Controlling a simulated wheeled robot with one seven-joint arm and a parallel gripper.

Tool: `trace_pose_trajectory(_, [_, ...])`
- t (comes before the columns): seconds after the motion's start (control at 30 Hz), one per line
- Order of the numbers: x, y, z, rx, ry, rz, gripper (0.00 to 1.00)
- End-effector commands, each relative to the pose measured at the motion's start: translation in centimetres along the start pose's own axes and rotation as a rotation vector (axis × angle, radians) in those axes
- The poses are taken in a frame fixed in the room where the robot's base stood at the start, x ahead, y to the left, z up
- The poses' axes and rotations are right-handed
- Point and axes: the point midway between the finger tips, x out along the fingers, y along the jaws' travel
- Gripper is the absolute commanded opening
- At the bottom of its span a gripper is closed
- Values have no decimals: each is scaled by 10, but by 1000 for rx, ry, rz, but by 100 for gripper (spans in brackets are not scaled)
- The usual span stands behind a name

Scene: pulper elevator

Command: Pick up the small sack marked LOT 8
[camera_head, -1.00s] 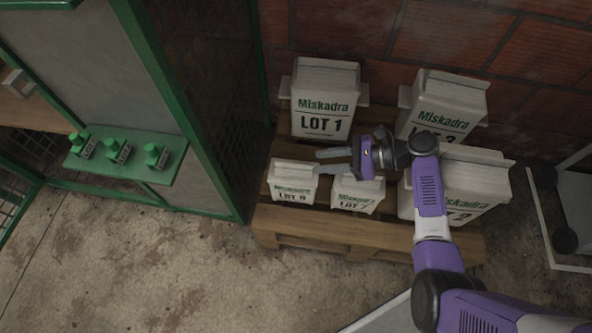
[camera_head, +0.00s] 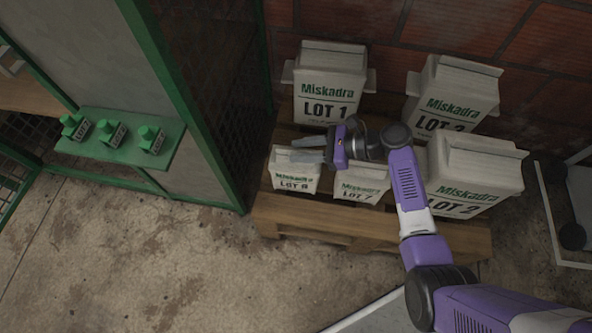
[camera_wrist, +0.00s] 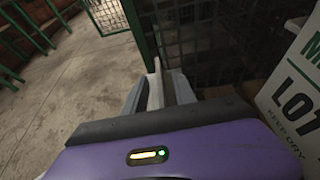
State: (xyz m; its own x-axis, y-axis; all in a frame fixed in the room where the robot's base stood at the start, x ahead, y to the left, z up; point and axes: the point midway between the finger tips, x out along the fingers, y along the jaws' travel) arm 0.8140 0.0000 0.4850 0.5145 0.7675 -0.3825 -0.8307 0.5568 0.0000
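The small white sack marked LOT 8 (camera_head: 296,178) stands upright at the front left of the wooden pallet (camera_head: 330,226). My gripper (camera_head: 308,150) is level over its top, pointing left, with one finger to the far side and one to the near side of the sack's top edge. In the wrist view my two grey fingers (camera_wrist: 158,92) are spread, with a narrow pale strip between them that looks like the sack's top. Whether the fingers touch it cannot be told.
The small LOT 7 sack (camera_head: 361,184) stands close on the right, under my wrist. Larger sacks LOT 1 (camera_head: 328,88), LOT 3 (camera_head: 452,98) and LOT 2 (camera_head: 470,180) stand behind and right.

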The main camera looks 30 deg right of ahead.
Motion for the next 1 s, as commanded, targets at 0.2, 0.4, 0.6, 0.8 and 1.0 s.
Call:
trace_pose_trajectory(0.2, [0,0,0,0,0,0,9])
trace_pose_trajectory(0.4, [0,0,0,0,0,0,0])
trace_pose_trajectory(0.6, [-1,0,0,0,0,0,0])
trace_pose_trajectory(0.8, [-1,0,0,0,0,0,0])
trace_pose_trajectory(1.0, [-1,0,0,0,1,0,0])
